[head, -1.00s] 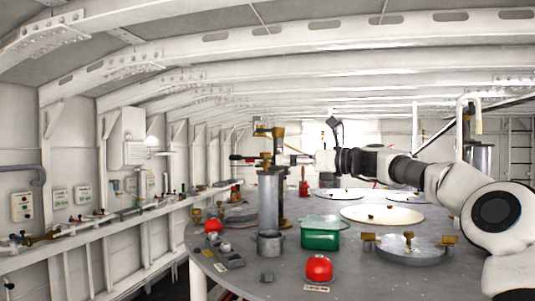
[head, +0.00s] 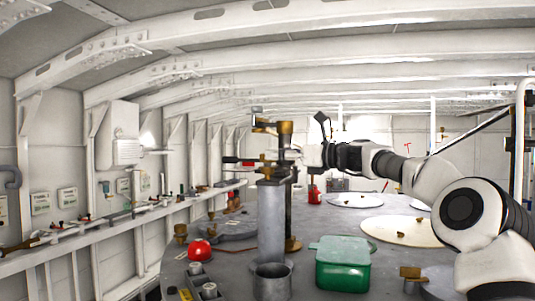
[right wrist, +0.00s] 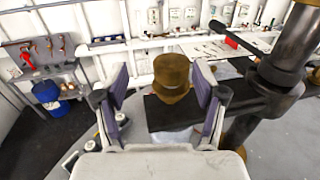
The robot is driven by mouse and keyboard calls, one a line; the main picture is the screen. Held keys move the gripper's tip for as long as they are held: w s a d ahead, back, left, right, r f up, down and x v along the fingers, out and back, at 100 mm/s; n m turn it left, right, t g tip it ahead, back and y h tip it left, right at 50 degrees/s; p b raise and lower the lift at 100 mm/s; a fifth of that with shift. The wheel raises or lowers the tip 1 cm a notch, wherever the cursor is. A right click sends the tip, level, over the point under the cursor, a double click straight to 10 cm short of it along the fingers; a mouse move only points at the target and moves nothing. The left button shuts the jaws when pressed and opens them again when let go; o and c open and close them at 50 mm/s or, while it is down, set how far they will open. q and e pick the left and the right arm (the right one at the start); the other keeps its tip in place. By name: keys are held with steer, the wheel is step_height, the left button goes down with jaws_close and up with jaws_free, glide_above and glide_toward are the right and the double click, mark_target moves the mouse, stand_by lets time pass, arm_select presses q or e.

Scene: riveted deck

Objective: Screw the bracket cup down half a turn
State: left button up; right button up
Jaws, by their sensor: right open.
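The bracket cup (right wrist: 171,75) is a brass-brown, flared cup standing upright on a dark bracket bar (right wrist: 190,110) in the right wrist view. In the head view, a small brass piece on the post's lower arm (head: 266,157) looks like the same cup. My right gripper (right wrist: 167,88) is open, with one finger on each side of the cup. Gaps seem to show between fingers and cup, but contact low down is hard to judge. In the head view my right gripper (head: 293,154) is small and partly hidden at the post. My left gripper is not in view.
A tall grey cylinder (head: 271,225), a green box (head: 342,268) and a red dome (head: 199,250) stand on the round grey table (head: 235,262).

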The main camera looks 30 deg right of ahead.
steer(key=w, duration=0.2)
steer(key=w+f, duration=0.1)
steer(key=w, duration=0.2)
steer(key=shift+w+a+f+p, duration=0.15)
steer(key=shift+a+f+p, duration=0.05)
steer(key=shift+p, duration=0.1)
steer(key=shift+s+a+r, duration=0.25)
steer(key=shift+s+r, duration=0.05)
steer(key=shift+s, duration=0.2)
steer(key=shift+c, duration=1)
steer(key=shift+s+a+r, duration=0.1)
steer(key=shift+s+r, duration=0.05)
steer(key=shift+s, duration=0.1)
steer(key=c, duration=1)
steer(key=shift+o, duration=0.2)
steer(key=shift+w+d, duration=0.1)
steer(key=shift+d, duration=0.2)
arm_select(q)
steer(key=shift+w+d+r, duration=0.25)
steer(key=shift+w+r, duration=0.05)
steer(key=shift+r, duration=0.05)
arm_select(e)
steer(key=shift+a, duration=0.15)
steer(key=shift+f, duration=0.25)
